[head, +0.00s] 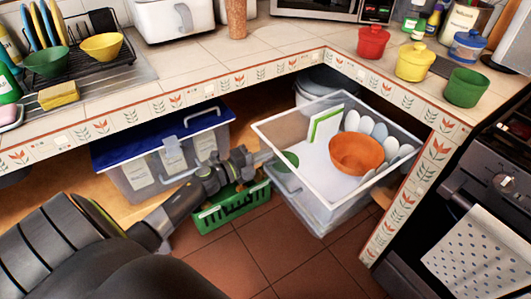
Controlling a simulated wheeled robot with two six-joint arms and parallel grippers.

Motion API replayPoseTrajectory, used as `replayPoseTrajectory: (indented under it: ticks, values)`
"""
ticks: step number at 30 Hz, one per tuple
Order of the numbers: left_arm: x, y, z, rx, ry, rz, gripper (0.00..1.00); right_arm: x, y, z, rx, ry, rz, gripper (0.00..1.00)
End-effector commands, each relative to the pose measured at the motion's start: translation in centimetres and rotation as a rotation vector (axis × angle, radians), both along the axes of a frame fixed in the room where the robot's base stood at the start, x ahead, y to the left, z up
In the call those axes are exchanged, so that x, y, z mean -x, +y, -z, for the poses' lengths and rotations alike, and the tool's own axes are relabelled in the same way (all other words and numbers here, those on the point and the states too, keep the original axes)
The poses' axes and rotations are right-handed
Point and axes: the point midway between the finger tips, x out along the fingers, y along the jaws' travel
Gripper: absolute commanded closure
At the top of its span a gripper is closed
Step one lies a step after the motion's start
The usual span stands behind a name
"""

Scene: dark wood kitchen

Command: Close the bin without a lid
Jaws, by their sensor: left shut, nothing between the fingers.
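The bin without a lid (325,208) is a clear, white-rimmed box that sticks out from under the counter at centre right. In it show an orange bowl (357,153), several white oval items (378,131) and a white and green board (325,125). My left gripper (266,158) is shut and empty at the bin's left side, close to its rim and handle. I cannot tell whether it touches the bin. Another bin with a blue lid (150,142) stands to the left under the counter. My right gripper is not in view.
A green basket (232,207) is on the tiled floor below my left gripper. The counter edge (190,98) runs above the bins, and its patterned side panel (405,200) is right of the open bin. An oven (490,190) with a towel stands farther right. Floor in front is clear.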

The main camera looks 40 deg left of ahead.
Motion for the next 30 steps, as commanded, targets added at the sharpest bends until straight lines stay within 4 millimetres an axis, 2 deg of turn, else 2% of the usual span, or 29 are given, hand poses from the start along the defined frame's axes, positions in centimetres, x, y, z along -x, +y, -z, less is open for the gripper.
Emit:
replayPoseTrajectory:
  ticks: [17,23,30]
  values:
    - [-0.9,-0.4,-0.1,0.0,-0.001,0.0,1.0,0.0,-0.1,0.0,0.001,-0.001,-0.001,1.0]
    - [-3.3,-1.4,-0.2,0.002,-0.002,0.0,1.0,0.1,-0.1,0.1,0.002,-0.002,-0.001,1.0]
    - [-8.2,-3.5,-0.1,0.002,-0.003,0.001,1.0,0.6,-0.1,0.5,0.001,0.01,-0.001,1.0]
